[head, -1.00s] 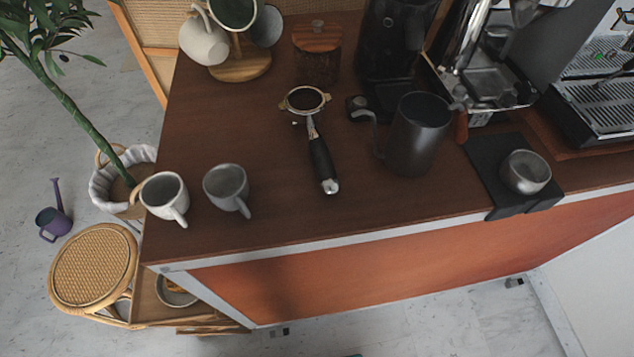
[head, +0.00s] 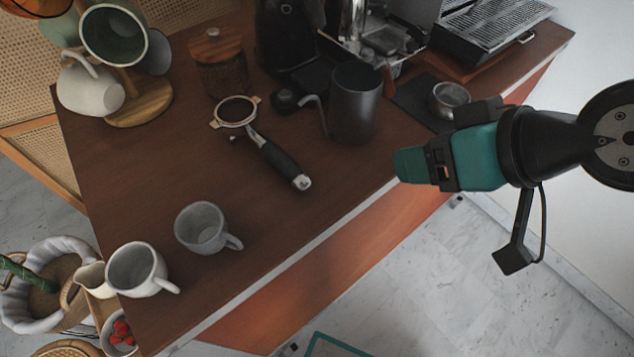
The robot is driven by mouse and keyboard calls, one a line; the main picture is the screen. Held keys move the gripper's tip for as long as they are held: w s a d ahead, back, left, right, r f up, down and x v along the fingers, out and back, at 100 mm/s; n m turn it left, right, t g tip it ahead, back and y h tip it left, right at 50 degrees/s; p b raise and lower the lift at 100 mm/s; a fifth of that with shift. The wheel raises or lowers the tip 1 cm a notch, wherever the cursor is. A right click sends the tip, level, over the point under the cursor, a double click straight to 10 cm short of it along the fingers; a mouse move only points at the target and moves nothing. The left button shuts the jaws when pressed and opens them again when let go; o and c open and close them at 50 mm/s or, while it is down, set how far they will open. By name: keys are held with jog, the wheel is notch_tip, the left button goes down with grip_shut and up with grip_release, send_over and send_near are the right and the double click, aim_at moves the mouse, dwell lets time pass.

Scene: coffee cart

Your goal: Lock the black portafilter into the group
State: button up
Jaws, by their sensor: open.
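The black portafilter (head: 279,160) lies on the brown wooden counter, with its metal-rimmed basket toward the back left and its black handle pointing to the front right. The basket looks filled with dark coffee. My gripper (head: 408,166), with teal fingers, is open and empty in the air at the right, beyond the counter's front edge in the picture. It is clearly apart from the portafilter, to the right of the handle's end. Part of a coffee machine with a slatted drip tray (head: 497,18) shows at the top right. Its group cannot be made out.
A dark pitcher (head: 354,104) stands right of the portafilter. A metal cup (head: 449,98) sits on a black mat (head: 409,100). Two mugs, one grey (head: 202,228) and one white (head: 138,268), stand at the front left. A wooden-lidded jar (head: 218,62) stands behind. The counter between mugs and portafilter is clear.

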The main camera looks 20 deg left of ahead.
aim_at(290, 165)
jog(key=s+a+f+n+y, duration=0.1)
jog(key=a+f, duration=0.1)
jog(key=a, duration=0.1)
jog(key=s+a+f+n+t+y, duration=0.1)
jog(key=s+a+f, duration=0.1)
jog(key=a, duration=0.2)
jog(key=s+a+f+n+y+b, duration=0.1)
jog(key=a+f+y, duration=0.1)
jog(key=a, duration=0.2)
jog(key=shift+s+n+t, duration=0.2)
jog(key=shift+n+t, duration=0.2)
jog(key=shift+x, duration=4.15)
jog(key=shift+r, duration=0.1)
grip_shut()
jog(key=shift+r, duration=0.2)
jog(key=shift+r+p, duration=1.5)
jog(key=shift+r, duration=0.9)
